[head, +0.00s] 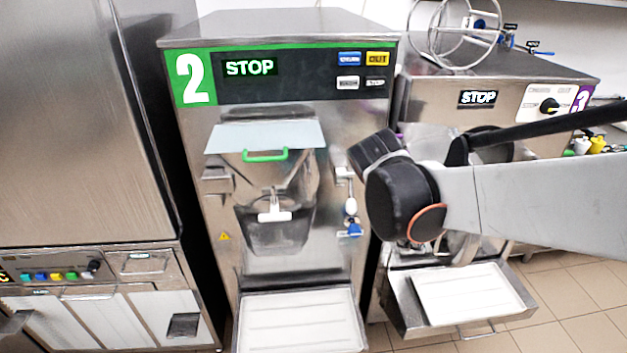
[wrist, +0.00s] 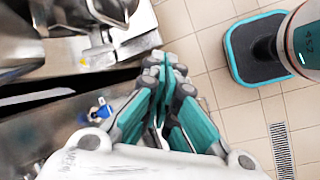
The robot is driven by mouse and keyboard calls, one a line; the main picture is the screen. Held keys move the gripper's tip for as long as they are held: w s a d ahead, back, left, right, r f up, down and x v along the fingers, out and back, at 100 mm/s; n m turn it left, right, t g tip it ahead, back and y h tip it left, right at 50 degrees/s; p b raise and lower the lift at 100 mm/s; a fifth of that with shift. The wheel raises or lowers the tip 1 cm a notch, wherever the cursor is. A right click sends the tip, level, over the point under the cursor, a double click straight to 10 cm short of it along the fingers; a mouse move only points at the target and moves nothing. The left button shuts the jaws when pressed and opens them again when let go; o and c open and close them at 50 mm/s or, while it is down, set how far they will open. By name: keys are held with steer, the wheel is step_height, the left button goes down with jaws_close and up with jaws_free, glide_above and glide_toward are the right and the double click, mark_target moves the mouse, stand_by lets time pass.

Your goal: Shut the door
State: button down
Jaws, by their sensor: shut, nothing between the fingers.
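The steel batch freezer marked 2 (head: 225,270) stands at the centre of the head view. On its front is a dark grey door-like chute cover (head: 280,237) with a white handle (head: 274,212). Above it is a pale flap (head: 225,137) with a green handle (head: 265,156). I cannot tell from these views which is the door or how far it stands open. My arm reaches in from the right, in front of freezer 3 (head: 420,105). My gripper (wrist: 163,62) shows in the wrist view with its teal fingers together and empty, pointing past steel machine fronts.
A white-lined tray (head: 300,320) juts out below freezer 2, and another tray (head: 470,295) below freezer 3. A tall steel cabinet (head: 65,130) stands at the left. A blue valve (head: 350,230) sits right of the chute. Tiled floor (wrist: 205,75) with a drain grate (wrist: 283,150) is open.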

steer(key=w+n+g+h+p, duration=0.2)
steer(key=w+n+g+h, duration=0.1)
steer(key=w+n+h, duration=0.15)
steer(key=w+b+x, duration=0.1)
steer(key=b+x, duration=0.1)
steer(key=x, duration=1.1)
steer(key=shift+d+r+n+y+b, duration=0.3)
steer(key=shift+d+r+n+y, duration=0.05)
steer(key=shift+s, duration=0.15)
